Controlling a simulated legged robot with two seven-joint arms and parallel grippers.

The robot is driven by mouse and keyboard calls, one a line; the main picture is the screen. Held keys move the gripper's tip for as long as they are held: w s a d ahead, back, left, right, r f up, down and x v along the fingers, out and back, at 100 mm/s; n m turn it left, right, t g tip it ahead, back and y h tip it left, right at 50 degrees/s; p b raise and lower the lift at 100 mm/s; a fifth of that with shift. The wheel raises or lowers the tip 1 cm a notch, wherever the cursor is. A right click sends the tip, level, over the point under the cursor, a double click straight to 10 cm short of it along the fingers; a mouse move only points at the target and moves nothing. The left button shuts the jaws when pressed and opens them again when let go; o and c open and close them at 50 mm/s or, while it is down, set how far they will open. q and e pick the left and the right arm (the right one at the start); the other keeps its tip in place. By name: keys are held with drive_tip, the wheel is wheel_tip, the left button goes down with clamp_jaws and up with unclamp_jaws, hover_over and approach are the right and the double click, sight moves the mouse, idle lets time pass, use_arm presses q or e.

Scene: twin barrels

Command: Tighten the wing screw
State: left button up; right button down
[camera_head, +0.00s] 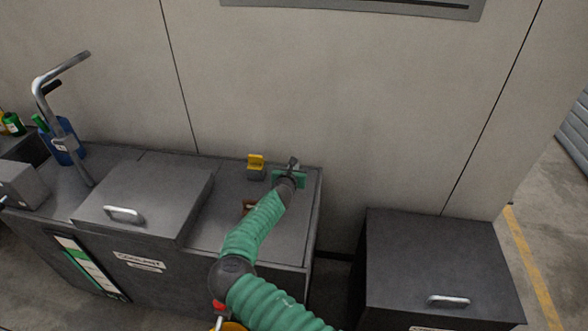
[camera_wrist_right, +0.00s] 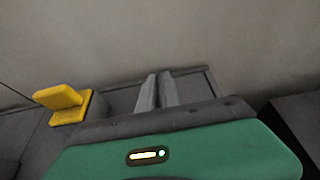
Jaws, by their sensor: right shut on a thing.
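My right arm reaches up to the back right corner of the grey coolant cabinet. My right gripper (camera_head: 292,163) is at the cabinet top's back edge. In the right wrist view its two grey fingers (camera_wrist_right: 157,90) point away from the camera and are nearly together. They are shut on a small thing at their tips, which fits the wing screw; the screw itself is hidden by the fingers. A yellow-topped fitting (camera_head: 256,165) stands just left of the gripper, apart from it; it also shows in the right wrist view (camera_wrist_right: 66,103). My left gripper is not in view.
The coolant cabinet (camera_head: 210,262) has a raised lid with a handle (camera_head: 124,214). A metal pump with a bent handle (camera_head: 62,72) stands at its left, near a blue container (camera_head: 66,150). A dark box (camera_head: 440,262) stands to the right across a gap. A wall is close behind.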

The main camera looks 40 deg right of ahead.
drive_tip(key=shift+a+f, duration=0.1)
drive_tip(key=shift+f, duration=0.1)
drive_tip(key=shift+r+m+g+h+p, duration=0.2)
drive_tip(key=shift+m+g+h+p, duration=0.2)
drive_tip(key=shift+m+g+p, duration=0.6)
drive_tip(key=shift+p, duration=0.45)
drive_tip(key=shift+f+m+g+h, duration=0.2)
drive_tip(key=shift+m+g+h, duration=0.2)
drive_tip(key=shift+m+g, duration=0.1)
drive_tip(key=shift+f+m+g+b, duration=0.15)
drive_tip(key=shift+m+g+b, duration=0.15)
drive_tip(key=shift+b, duration=0.15)
drive_tip(key=m+g+b, duration=0.1)
drive_tip(key=b, duration=0.1)
drive_tip(key=m+g+h+b, duration=0.1)
drive_tip(key=b, duration=0.1)
drive_tip(key=shift+f+b, duration=0.25)
drive_tip(key=shift+b, duration=0.05)
drive_tip(key=shift+s+r+m+g+b, duration=0.1)
drive_tip(key=shift+r+m+g+b, duration=0.25)
drive_tip(key=shift+g+b, duration=0.35)
drive_tip(key=shift+f, duration=0.15)
